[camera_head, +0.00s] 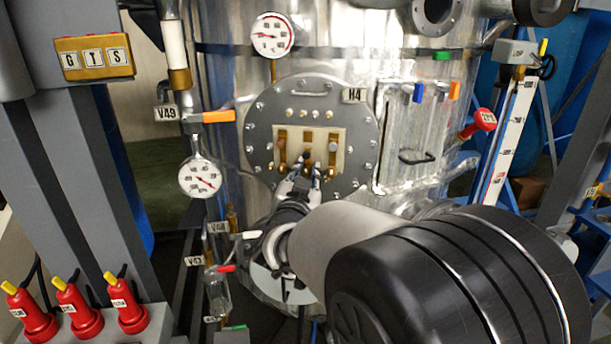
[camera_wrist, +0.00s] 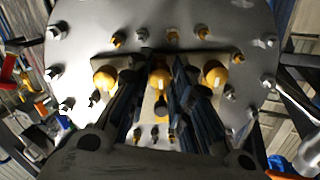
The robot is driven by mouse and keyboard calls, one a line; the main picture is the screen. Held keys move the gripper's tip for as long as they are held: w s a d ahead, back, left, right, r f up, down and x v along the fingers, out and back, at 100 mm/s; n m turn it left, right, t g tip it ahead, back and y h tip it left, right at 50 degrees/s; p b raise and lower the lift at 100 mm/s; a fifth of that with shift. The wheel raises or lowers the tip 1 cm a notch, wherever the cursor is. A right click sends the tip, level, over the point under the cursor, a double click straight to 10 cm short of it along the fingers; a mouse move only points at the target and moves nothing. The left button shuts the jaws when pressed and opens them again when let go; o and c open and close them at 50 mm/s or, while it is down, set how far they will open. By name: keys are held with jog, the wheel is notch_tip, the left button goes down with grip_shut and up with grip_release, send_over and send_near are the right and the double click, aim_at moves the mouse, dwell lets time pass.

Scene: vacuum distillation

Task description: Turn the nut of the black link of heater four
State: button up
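Heater four (camera_head: 262,135) is a round grey bolted flange labelled H4 on the silver vessel. A cream plate (camera_head: 342,136) in its middle carries brass-coloured links and studs. My gripper (camera_head: 306,167) is at the lower middle of this plate, its two dark fingers apart. In the wrist view the flange (camera_wrist: 210,14) fills the top, and my gripper (camera_wrist: 160,82) points at the plate. A golden rounded nut (camera_wrist: 159,78) shows between the fingers, with a small dark piece below it. I cannot tell whether this is the black link or whether the fingers touch anything.
A gauge (camera_head: 271,35) sits above the flange and another gauge (camera_head: 199,177) at lower left. An orange-handled valve (camera_head: 218,116) is close on the left. A sight-glass panel (camera_head: 408,135) with a black handle is close on the right. Red extinguisher-like items (camera_head: 78,308) stand lower left.

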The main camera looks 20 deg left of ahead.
jog(key=o, duration=0.4)
jog(key=shift+s, duration=0.1)
jog(key=s, duration=0.4)
jog(key=s+d, duration=0.1)
jog(key=s, duration=0.2)
jog(key=s+d, duration=0.1)
jog(key=s, duration=0.3)
jog(key=shift+s+d, duration=0.2)
jog(key=shift+s, duration=0.15)
